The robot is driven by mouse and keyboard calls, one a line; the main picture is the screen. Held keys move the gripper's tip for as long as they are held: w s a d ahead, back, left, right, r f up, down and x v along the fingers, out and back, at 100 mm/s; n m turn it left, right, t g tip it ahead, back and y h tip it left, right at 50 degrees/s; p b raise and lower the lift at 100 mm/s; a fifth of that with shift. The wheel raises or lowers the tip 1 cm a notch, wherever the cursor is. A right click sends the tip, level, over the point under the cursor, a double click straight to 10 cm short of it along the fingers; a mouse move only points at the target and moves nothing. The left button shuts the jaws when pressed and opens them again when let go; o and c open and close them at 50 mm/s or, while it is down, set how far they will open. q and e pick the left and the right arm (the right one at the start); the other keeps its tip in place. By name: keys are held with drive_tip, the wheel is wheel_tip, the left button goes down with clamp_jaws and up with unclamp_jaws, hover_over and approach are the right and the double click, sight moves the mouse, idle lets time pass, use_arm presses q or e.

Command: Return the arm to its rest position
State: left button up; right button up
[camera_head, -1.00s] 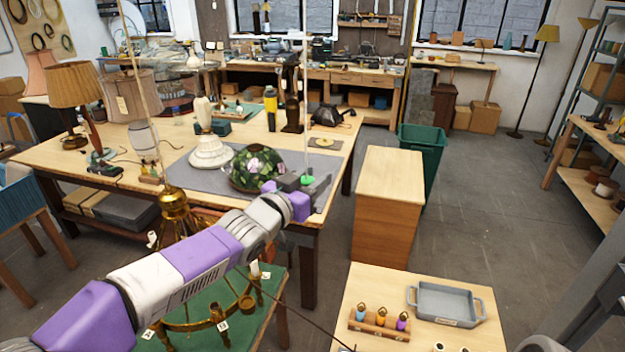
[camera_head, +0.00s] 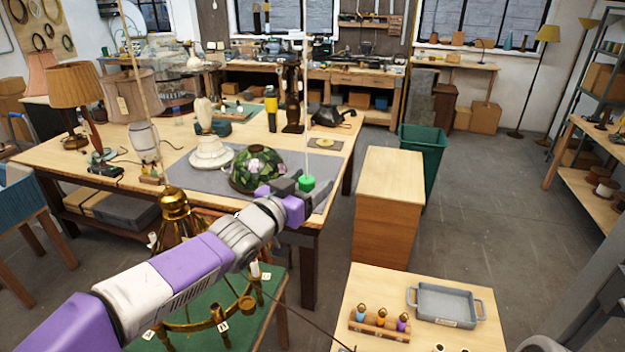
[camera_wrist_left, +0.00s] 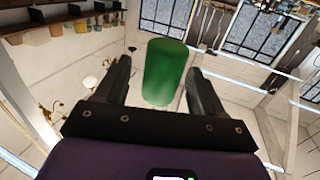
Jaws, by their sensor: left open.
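My left gripper (camera_head: 305,189) is open at the front right corner of the big workbench. A green cylinder (camera_head: 307,184) hangs at the lower end of a thin pale vertical cord, beside the fingers. In the left wrist view the green cylinder (camera_wrist_left: 165,72) stands in the gap between the two dark fingers (camera_wrist_left: 160,85), with visible space on both sides. My purple and white left arm reaches in from the lower left. My right gripper is not in view.
A stained-glass shade (camera_head: 257,168) and white lamp base (camera_head: 211,152) stand on the grey mat near the gripper. A wooden cabinet (camera_head: 388,210) stands to the right, with open floor beyond.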

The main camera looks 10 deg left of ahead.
use_arm(q)
drive_tip(key=v, duration=0.5)
drive_tip(key=shift+s+r, duration=0.1)
drive_tip(key=shift+s+a, duration=0.1)
drive_tip(key=shift+s, duration=0.05)
drive_tip(key=d+f+n+g+y, duration=0.3)
drive_tip(key=f+g, duration=0.5)
drive_tip(key=f, duration=2.8)
drive_tip(key=s+d+f+n+g+h, duration=0.15)
drive_tip(key=s+f+g, duration=0.25)
drive_tip(key=s+f, duration=0.8)
drive_tip(key=s+d+f+n+g+y, duration=0.1)
drive_tip(key=s+d+f+n+g, duration=0.3)
drive_tip(key=s+f, duration=0.8)
wheel_tip(320, 180, down, 13)
drive_tip(key=w+a+m+b, duration=0.1)
drive_tip(key=m+b, duration=0.1)
drive_tip(key=b, duration=1.1)
drive_tip(key=shift+w+r, duration=0.15)
drive_tip(key=shift+w, duration=0.05)
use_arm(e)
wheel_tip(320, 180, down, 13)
use_arm(q)
drive_tip(key=shift+h, duration=0.25)
